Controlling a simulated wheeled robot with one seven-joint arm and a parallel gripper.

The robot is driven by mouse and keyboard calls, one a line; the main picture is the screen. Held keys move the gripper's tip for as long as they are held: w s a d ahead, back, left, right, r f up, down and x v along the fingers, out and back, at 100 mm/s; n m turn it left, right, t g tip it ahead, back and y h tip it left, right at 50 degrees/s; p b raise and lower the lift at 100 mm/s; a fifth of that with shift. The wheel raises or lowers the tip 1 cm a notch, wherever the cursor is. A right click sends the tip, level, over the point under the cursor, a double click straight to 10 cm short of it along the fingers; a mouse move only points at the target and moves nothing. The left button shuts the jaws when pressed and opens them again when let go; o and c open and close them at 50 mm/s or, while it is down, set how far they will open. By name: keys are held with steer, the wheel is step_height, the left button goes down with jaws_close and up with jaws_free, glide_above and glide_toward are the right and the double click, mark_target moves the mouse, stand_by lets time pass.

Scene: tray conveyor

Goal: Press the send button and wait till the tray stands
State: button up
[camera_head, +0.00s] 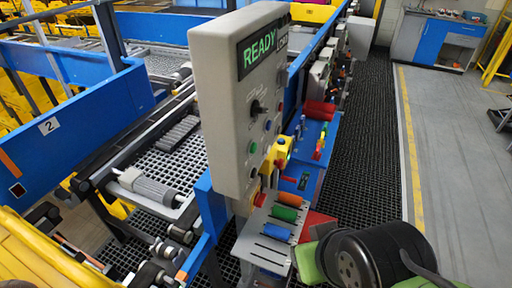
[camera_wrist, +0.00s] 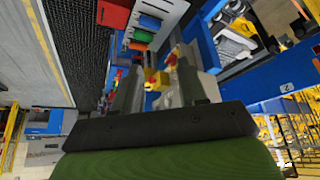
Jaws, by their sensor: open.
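The beige control panel (camera_head: 235,90) stands in the middle of the head view, with a lit display (camera_head: 258,52) reading READY. A knob and several small coloured buttons are on its face, with a yellow box (camera_head: 277,153) beside its lower edge; the labels are too small to tell which button is send. My gripper (camera_wrist: 158,85) is open and empty in the wrist view, with a yellow box with a red button (camera_wrist: 155,80) beyond and between its fingers. Its fingertips are not clear in the head view. I cannot make out a tray with certainty on the conveyor (camera_head: 180,150).
A shelf with coloured rolls (camera_head: 277,232) lies below the panel, close to my arm at the lower right. A blue rail (camera_head: 85,120) marked 2 runs along the left. Dark mat and grey floor (camera_head: 460,150) are clear at the right.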

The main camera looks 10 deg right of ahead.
jaws_close()
stand_by(1.3)
